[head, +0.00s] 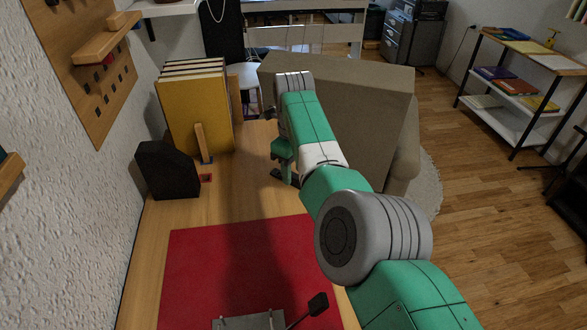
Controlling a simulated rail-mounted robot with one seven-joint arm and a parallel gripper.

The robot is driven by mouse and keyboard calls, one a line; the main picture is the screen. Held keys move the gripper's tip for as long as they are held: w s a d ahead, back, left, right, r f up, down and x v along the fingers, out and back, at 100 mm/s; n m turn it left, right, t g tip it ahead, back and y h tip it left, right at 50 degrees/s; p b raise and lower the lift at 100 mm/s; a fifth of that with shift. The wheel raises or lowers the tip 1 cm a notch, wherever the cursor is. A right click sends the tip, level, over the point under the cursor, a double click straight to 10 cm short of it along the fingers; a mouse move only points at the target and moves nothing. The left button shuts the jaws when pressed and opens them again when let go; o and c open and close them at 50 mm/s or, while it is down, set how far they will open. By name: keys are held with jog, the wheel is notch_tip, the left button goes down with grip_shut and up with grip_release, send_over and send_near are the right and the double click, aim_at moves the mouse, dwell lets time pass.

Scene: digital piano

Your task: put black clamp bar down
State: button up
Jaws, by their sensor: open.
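My gripper (284,174) is at the end of my green and grey arm, pointing down just above or at the wooden desk top (215,200), beyond the red mat. It is open. Its dark fingertips are small and partly shaded. I cannot pick out the black clamp bar with certainty; a small dark shape by the fingertips cannot be told apart from the fingers. A black block with a slanted top (167,170) stands on the desk to the left of my gripper, well apart from it.
A red mat (215,262) covers the near desk. A grey item (248,322) and a dark rod with a square head (318,304) show at its front edge. Yellow folders (195,112) stand at the back left. A large beige panel (345,110) rises right of my gripper.

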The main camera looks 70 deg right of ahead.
aim_at(294, 175)
notch_tip(294, 175, up, 12)
jog(key=p, duration=0.6)
jog(key=shift+f, duration=0.2)
